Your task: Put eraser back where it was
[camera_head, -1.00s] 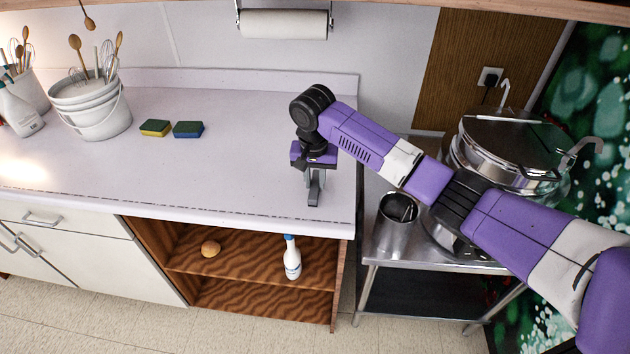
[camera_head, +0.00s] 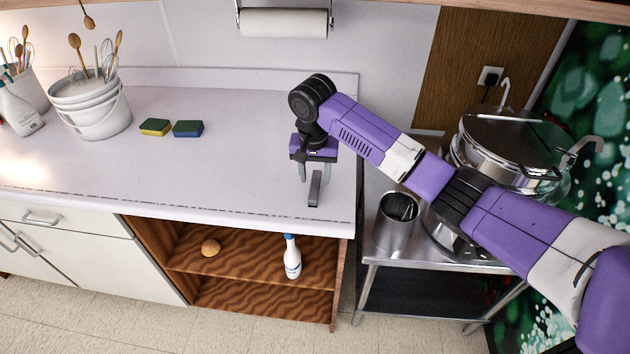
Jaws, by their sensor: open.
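My gripper (camera_head: 316,176) is open over the right part of the white counter (camera_head: 230,185), pointing down. A small, narrow grey block (camera_head: 315,190), which looks like the eraser, stands on the counter just below and between the spread fingers. Its upper end is close to the fingers, and I cannot tell whether it touches either one.
Two sponges, one yellow-green (camera_head: 155,127) and one blue-green (camera_head: 188,129), lie further left. A white bucket of utensils (camera_head: 100,118) stands at the left. The counter's front edge is close below the block. A steel cart with a pot (camera_head: 510,150) stands to the right.

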